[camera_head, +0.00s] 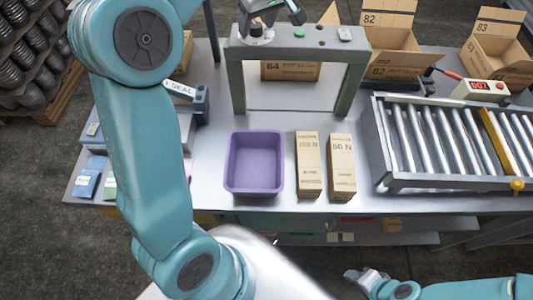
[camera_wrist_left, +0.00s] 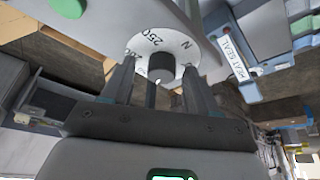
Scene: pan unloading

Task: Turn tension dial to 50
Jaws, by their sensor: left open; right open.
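The tension dial (camera_wrist_left: 157,50) shows in the left wrist view as a white disc with a black knob (camera_wrist_left: 160,68). "250" and "N" are readable; other marks are partly covered by fingers. It sits on the top bar of a grey-green frame (camera_head: 318,42). My left gripper (camera_wrist_left: 157,78) is open, one finger on each side of the knob; contact cannot be told. In the head view the left gripper (camera_head: 272,18) is over the bar's left end, cut by the top edge. My right gripper (camera_head: 354,276) is low at the front, apart from the table, and looks empty.
A roller conveyor (camera_head: 440,145) is at right, with open boxes (camera_head: 388,45) (camera_head: 495,52) behind.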

